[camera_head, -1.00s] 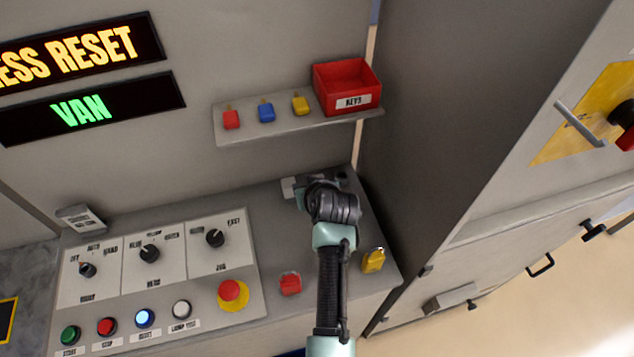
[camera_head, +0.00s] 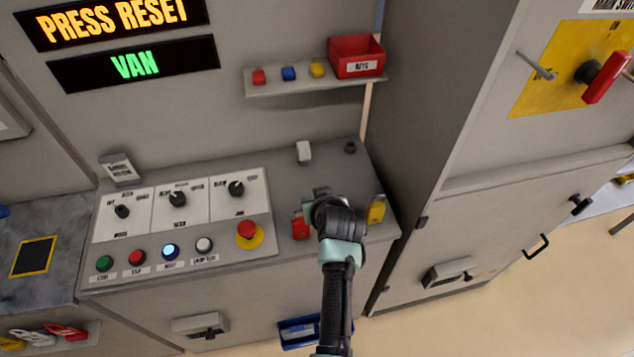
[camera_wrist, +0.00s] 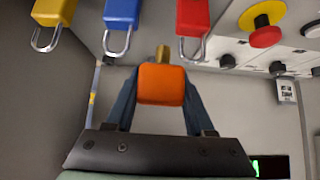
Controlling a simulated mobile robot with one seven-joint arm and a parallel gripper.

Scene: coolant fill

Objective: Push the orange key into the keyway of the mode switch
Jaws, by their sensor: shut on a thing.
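The orange key (camera_wrist: 161,84) sits between the fingers of my gripper in the wrist view, with a brass-coloured end pointing away from the palm. My gripper (camera_head: 322,193) is shut on it. In the head view the gripper is over the right part of the console, between a red and a yellow padlock, and the key is hidden there. The mode switch (camera_head: 122,211) appears to be the leftmost black knob on the white panel, well left of my gripper. Its keyway is too small to make out.
A red padlock (camera_head: 300,226) and a yellow padlock (camera_head: 376,210) flank my gripper; a blue padlock (camera_wrist: 122,14) shows between them in the wrist view. A red emergency button (camera_head: 247,231) lies left. A shelf (camera_head: 300,87) with keys and a red box (camera_head: 357,56) is above.

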